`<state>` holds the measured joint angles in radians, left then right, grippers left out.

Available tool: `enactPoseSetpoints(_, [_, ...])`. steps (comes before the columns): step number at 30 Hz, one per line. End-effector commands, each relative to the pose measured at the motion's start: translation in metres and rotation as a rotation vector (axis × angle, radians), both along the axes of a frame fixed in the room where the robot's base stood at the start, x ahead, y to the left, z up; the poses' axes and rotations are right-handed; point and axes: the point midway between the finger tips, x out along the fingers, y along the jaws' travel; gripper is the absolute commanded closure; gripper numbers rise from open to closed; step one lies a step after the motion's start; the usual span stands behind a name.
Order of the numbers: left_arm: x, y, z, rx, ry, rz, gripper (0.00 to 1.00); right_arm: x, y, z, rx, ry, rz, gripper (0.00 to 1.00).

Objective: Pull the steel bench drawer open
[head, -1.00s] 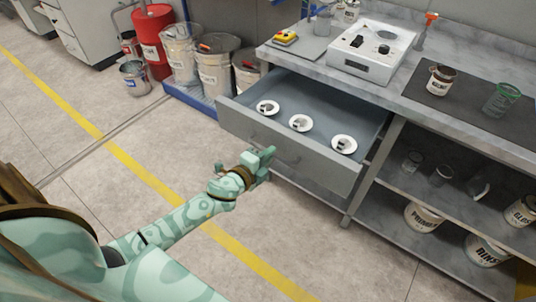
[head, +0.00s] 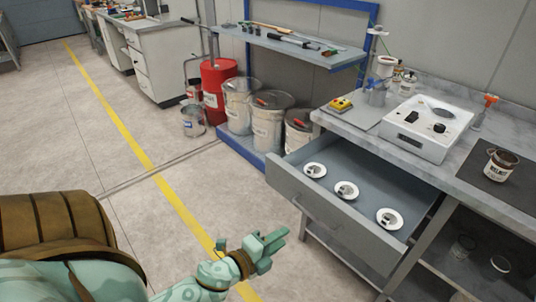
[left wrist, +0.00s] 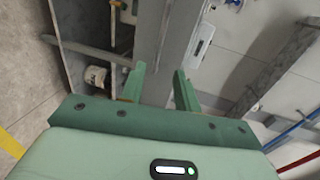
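The steel bench drawer (head: 326,221) stands pulled out from under the bench top in the head view. Three white round dishes (head: 346,190) with small dark items lie inside it. Its handle is on the front face, partly hard to make out. My left gripper (head: 281,244) is in front of and below the drawer front, apart from it. In the left wrist view its two green fingers (left wrist: 158,85) are spread with nothing between them. My right gripper is in neither view.
The bench top (head: 420,165) carries a white device (head: 430,128) and a labelled can (head: 498,165). Buckets (head: 268,122) and a red drum (head: 216,90) stand left of the bench. The floor in front of the drawer is clear, with a yellow line (head: 150,165).

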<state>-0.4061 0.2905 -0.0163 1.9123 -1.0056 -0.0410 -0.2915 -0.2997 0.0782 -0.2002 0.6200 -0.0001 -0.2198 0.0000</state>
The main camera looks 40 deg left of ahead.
Motion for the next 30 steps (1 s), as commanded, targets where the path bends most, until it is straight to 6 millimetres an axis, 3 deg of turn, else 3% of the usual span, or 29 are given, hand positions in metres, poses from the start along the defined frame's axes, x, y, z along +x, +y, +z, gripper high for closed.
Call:
enactPoseSetpoints(3, [-0.021,0.002,0.003,-0.002,0.002,0.003,0.68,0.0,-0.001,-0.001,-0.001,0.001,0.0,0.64])
enactPoseSetpoints(7, [-0.032,0.003,0.006,-0.001,0.001,0.001,0.68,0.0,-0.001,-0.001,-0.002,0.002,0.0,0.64])
enactPoseSetpoints(27, [-0.034,0.004,0.007,-0.019,0.004,0.01,0.68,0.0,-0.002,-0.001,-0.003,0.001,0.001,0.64])
enactPoseSetpoints(29, [-0.037,0.009,-0.005,-0.081,0.036,0.045,0.68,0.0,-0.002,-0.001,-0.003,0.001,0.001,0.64])
enactPoseSetpoints(30, [-0.042,0.014,-0.021,-0.123,0.075,0.072,0.68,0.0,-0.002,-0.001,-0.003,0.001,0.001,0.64])
